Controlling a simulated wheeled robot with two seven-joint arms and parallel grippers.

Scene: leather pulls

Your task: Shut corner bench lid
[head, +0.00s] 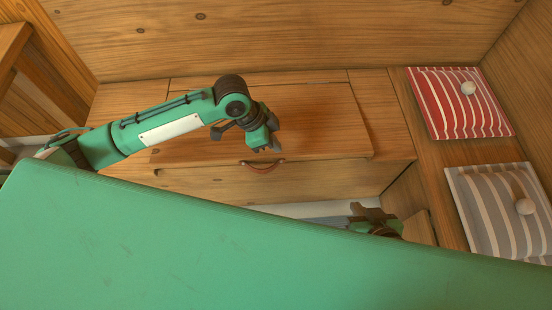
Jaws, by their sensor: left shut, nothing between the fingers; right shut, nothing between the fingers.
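The corner bench lid (315,120) is a wooden panel on the bench by the back wall. It looks flat or nearly flat; I cannot tell whether a small gap is left under its front edge. A brown leather pull (262,167) hangs at the middle of that edge. My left gripper (268,147) is shut and empty, over the lid just behind the pull; whether it touches the wood is unclear. My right gripper (372,213) is low in front of the bench, right of the pull, shut and empty, partly hidden by my green body.
A red striped cushion (440,105) and a grey striped cushion (485,200), each with a pale round knob, lie on the right bench section (432,165). Wooden walls close the back and right. A wooden frame (12,45) stands at far left.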

